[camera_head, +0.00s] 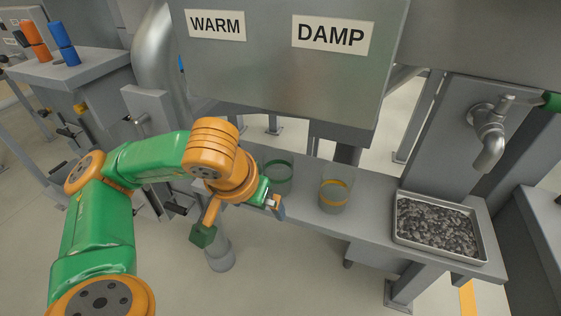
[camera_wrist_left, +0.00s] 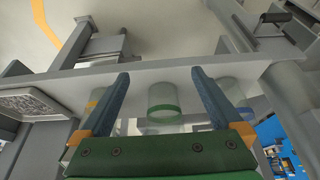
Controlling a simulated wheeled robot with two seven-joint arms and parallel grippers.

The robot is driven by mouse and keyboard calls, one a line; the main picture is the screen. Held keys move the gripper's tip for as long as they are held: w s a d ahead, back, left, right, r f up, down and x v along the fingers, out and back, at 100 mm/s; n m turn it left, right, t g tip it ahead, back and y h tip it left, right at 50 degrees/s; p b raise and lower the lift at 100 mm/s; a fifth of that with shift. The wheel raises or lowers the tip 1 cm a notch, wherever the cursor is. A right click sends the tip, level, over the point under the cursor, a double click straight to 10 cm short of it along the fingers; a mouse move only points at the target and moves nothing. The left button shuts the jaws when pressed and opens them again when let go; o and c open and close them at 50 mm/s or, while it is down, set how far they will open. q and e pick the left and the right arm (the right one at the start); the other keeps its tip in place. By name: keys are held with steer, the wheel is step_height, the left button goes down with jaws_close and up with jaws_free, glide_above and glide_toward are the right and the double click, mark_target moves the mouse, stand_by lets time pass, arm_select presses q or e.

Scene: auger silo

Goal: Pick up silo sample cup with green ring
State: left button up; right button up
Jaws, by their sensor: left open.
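The clear sample cup with a green ring (camera_head: 277,178) stands on a grey shelf (camera_head: 375,213), below the WARM panel. In the left wrist view the green-ringed cup (camera_wrist_left: 163,106) shows between the two fingers, with no visible contact. My left gripper (camera_head: 276,207) is open and empty, close to the cup on its near side; the fingers (camera_wrist_left: 161,78) spread wide in the wrist view. A clear cup with a yellow ring (camera_head: 334,194) stands to the right on the same shelf. My right gripper is not in view.
A metal tray of dark lumps (camera_head: 438,227) sits at the shelf's right end, under a grey spout (camera_head: 489,138). The WARM and DAMP panel (camera_head: 285,75) hangs above the shelf.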

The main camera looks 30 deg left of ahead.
mark_target(272, 170)
arm_select(q)
steer(key=w, duration=0.2)
steer(key=w+a, duration=0.1)
steer(key=w, duration=0.2)
steer(key=w+p, duration=0.1)
steer(key=w, duration=0.2)
steer(key=shift+w+a, duration=0.15)
steer(key=shift+a, duration=0.25)
steer(key=x, duration=0.3)
steer(key=shift+w+a+f, duration=0.15)
steer(key=shift+w, duration=0.2)
steer(key=c, duration=1.2)
